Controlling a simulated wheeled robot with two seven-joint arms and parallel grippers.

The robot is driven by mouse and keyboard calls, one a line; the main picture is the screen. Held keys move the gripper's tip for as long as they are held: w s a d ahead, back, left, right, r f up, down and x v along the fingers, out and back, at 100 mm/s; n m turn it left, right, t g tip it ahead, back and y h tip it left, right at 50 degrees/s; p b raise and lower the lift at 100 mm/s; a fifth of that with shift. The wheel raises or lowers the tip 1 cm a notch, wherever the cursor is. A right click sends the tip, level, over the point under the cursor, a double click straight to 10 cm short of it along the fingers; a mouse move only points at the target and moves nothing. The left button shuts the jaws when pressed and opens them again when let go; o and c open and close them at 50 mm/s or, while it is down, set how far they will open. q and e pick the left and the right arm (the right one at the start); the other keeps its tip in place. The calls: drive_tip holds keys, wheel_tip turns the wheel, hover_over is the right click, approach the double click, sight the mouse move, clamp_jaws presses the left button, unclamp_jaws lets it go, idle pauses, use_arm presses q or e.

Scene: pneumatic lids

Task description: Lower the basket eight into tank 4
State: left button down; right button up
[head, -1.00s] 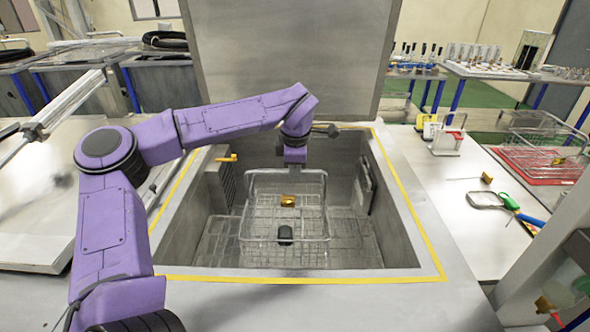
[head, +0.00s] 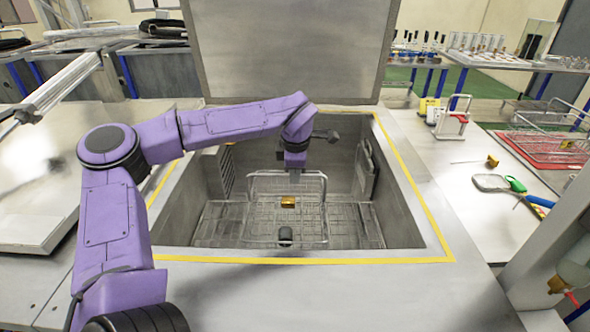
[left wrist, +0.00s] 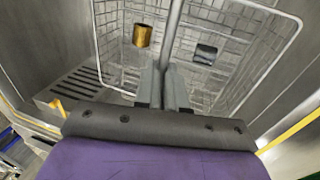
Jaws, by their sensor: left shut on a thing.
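The wire basket (head: 327,205) is down inside the open tank (head: 405,215), roughly level. It holds a gold piece (head: 288,202) and a dark grey piece (head: 285,235). My left gripper (head: 294,168) is inside the tank opening, shut on the basket's handle bar. The left wrist view shows the fingers (left wrist: 163,88) closed around this bar, with the basket's rim wire (left wrist: 283,68) beyond. I cannot tell whether the basket's bottom touches the rack (head: 215,222) on the tank floor. No number is readable on basket or tank. My right gripper is out of view.
The raised lid (head: 290,50) stands behind the tank. A yellow line runs around the opening. The right bench carries a magnifier-like tool (head: 492,183), a small white rack (head: 453,118) and a red tray (head: 520,150) with another wire basket.

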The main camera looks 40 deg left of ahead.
use_arm(q)
drive_tip(key=shift+s+d+b+x, duration=0.1)
drive_tip(key=shift+b+x, duration=0.25)
drive_tip(key=shift+x, duration=0.35)
drive_tip(key=shift+s+d+b+x, duration=0.15)
drive_tip(key=shift+b+x, duration=0.2)
drive_tip(key=shift+x, duration=0.3)
drive_tip(key=shift+s+d+b+x, duration=0.1)
drive_tip(key=shift+b+x, duration=0.25)
drive_tip(key=shift+x, duration=0.35)
drive_tip(key=shift+f, duration=0.4)
drive_tip(key=c, duration=1.1)
unclamp_jaws()
drive_tip(key=p+v, duration=0.3)
drive_tip(key=v, duration=0.4)
drive_tip(key=w+a+p+v, duration=0.1)
drive_tip(key=p+v, duration=0.3)
drive_tip(key=v, duration=0.4)
drive_tip(key=p+v, duration=0.4)
drive_tip(key=v, duration=0.3)
drive_tip(key=shift+w+a+r, duration=0.35)
drive_tip(key=shift+w+r, duration=0.05)
drive_tip(key=shift+r, duration=0.05)
drive_tip(key=shift+w, duration=0.1)
